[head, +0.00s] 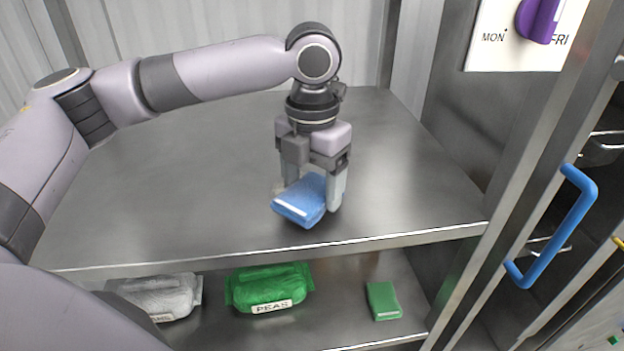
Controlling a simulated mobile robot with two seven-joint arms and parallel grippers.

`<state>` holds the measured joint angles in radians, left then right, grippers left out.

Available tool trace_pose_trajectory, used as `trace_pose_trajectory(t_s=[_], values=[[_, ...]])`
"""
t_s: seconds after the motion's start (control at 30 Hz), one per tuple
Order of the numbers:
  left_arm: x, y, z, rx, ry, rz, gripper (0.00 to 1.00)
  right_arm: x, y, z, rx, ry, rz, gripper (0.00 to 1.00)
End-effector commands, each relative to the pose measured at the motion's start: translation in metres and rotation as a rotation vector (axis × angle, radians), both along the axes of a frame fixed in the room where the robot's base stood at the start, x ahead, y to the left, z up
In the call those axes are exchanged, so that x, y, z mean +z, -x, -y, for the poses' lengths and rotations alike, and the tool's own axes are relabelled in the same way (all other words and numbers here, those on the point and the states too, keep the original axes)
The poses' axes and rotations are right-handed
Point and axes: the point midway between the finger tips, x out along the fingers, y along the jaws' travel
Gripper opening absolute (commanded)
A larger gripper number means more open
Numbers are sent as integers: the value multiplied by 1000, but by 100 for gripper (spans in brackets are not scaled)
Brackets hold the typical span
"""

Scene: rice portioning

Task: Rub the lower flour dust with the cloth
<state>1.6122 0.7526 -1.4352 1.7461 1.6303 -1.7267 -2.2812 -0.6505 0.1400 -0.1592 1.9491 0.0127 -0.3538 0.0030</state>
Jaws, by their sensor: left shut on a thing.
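My left gripper (310,190) points down over the upper metal shelf and is shut on a blue cloth (301,200). The cloth is a folded pad with a pale stripe on its near edge. It is near the front edge of the shelf; I cannot tell whether it touches the surface. A small pale patch (278,188) shows just left of the cloth and may be flour dust, partly hidden by the cloth and fingers. No other flour dust can be made out. My right gripper is not in view.
The upper shelf (180,190) is otherwise clear. On the lower shelf (345,325) lie a green peas bag (268,284), a grey-white bag (160,292) and a green pad (383,300). A blue door handle (570,235) and a sign with a purple knob (540,18) are at right.

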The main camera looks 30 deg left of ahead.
Motion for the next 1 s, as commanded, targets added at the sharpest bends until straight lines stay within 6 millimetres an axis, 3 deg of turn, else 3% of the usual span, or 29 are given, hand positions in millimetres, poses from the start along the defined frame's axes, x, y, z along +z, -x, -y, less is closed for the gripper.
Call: trace_pose_trajectory(t_s=[1.0], values=[[-15, -3, -2, 2, 1, -1, 49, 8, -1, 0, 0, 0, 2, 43]])
